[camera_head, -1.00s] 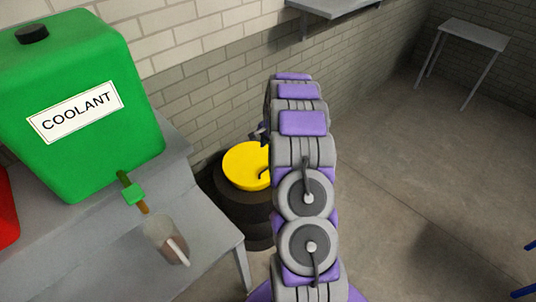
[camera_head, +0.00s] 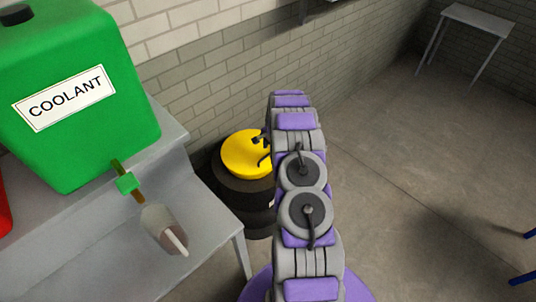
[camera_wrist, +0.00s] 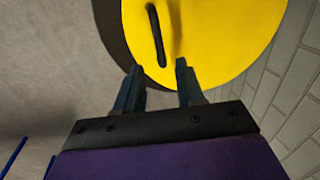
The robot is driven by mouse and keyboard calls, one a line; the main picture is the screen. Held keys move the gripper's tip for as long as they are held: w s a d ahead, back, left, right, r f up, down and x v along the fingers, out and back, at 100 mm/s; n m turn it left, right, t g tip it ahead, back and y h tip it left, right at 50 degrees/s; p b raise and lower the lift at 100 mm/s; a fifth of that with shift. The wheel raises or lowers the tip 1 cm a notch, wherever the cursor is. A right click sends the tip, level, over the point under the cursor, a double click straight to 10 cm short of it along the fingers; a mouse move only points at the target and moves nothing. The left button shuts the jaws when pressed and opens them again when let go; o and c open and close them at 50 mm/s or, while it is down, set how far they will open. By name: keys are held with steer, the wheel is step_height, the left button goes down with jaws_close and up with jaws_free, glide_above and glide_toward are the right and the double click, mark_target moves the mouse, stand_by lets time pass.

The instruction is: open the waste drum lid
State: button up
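The waste drum (camera_head: 232,188) is a dark drum on the floor beside the bench, with a yellow lid (camera_head: 241,152) lying flat on top. The lid fills the upper part of the wrist view (camera_wrist: 215,30). A dark bar-shaped handle (camera_wrist: 156,35) lies on the lid. My gripper (camera_wrist: 158,75) is open, its two dark fingers pointing at the lid with nothing between them. The handle is just ahead of the fingertips, near the left finger. In the head view my gripper (camera_head: 259,142) shows small over the lid's right part, partly hidden by my arm.
A grey bench (camera_head: 196,222) left of the drum carries a green coolant tank (camera_head: 75,115) with a tap and a cup-like container (camera_head: 162,228) below it. A brick wall (camera_head: 215,75) stands behind the drum. The floor to the right is open.

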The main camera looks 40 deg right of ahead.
mark_target(267, 155)
steer(key=f, duration=0.3)
steer(key=shift+w+f, duration=0.25)
steer(key=shift+w, duration=0.15)
steer(key=shift+a+f+b, duration=0.2)
steer(key=shift+f+b, duration=0.1)
steer(key=shift+f, duration=0.15)
steer(key=shift+w, duration=0.1)
steer(key=shift+d, duration=0.1)
steer(key=shift+c, duration=0.3)
steer(key=shift+c, duration=0.7)
jaws_close()
